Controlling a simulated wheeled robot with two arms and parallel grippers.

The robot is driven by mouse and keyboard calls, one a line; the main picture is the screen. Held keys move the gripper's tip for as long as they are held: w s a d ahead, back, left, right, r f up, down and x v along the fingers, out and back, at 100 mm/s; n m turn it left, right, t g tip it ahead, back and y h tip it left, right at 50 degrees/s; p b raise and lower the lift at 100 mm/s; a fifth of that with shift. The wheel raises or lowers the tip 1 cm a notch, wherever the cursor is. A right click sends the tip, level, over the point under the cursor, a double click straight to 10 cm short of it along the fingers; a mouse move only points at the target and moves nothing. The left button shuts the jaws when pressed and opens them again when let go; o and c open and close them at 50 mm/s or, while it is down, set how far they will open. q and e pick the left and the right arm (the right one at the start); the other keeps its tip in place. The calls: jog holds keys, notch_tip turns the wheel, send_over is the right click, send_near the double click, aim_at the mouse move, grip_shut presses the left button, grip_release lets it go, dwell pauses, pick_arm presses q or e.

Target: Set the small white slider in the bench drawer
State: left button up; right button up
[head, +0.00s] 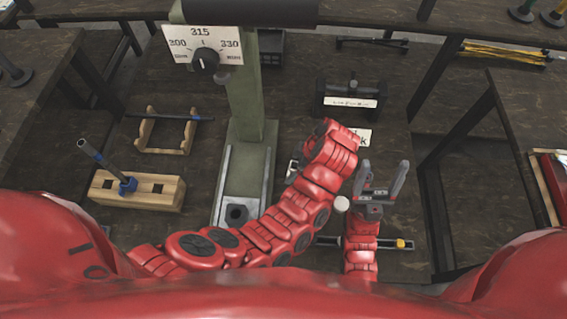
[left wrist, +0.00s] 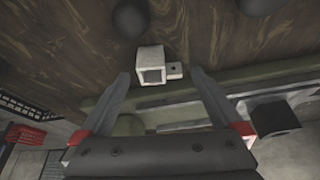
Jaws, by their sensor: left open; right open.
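The small white slider (left wrist: 151,64) lies on the dark wooden surface in the left wrist view. It is a white block with a square opening and a small holed tab on its right. My left gripper (left wrist: 164,82) is open, with the slider just beyond its fingertips, between their lines and apart from them. In the head view a small white piece (head: 293,167), perhaps the slider, is partly covered by my left arm, which also hides the left fingers. My right gripper (head: 383,178) is open and empty over the front right of the bench. I cannot make out the drawer.
A green press column (head: 245,95) with a dial plate (head: 202,48) stands left of my left arm. A wooden block (head: 137,190) and wooden rack (head: 163,133) are further left. A black stand (head: 350,98) with a label is behind. A dark bar (head: 330,241) lies at the front.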

pick_arm(q)
jog(key=shift+s+d, duration=0.1)
jog(key=c, duration=1.4)
jog(key=shift+o, duration=0.2)
jog(key=shift+r, duration=0.1)
